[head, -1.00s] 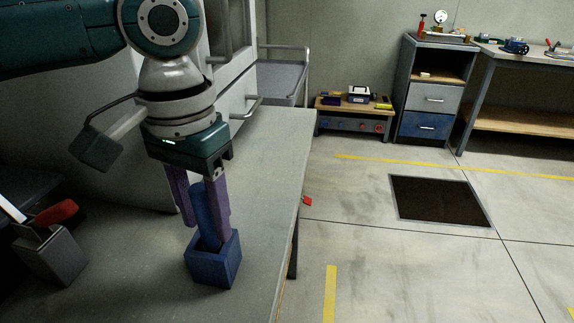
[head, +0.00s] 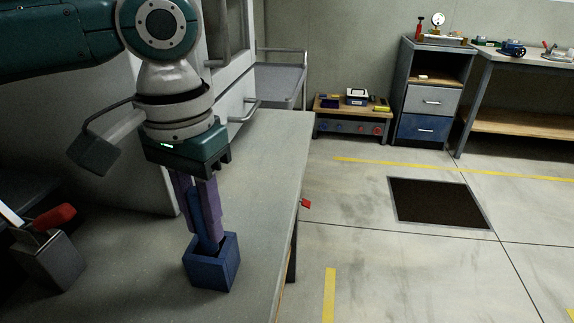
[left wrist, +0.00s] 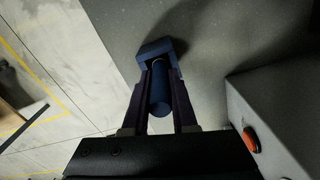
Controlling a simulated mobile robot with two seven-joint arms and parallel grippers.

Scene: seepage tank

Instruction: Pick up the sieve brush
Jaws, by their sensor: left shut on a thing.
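The sieve brush (head: 203,229) seems to be the blue round-handled thing standing in a small blue square holder (head: 212,267) on the grey table. Its lower end is hidden inside the holder. My left gripper (head: 201,220) points down over it, and its two purple fingers are shut on the blue handle from both sides. The left wrist view also shows the handle (left wrist: 159,92) between the fingers, with the holder (left wrist: 158,50) beyond the fingertips. My right gripper is in neither view.
A grey box (head: 48,262) with a red-handled tool (head: 55,217) stands to the left on the table (head: 262,180). The table's right edge runs close to the holder. A red button (left wrist: 250,140) on a grey housing shows in the left wrist view.

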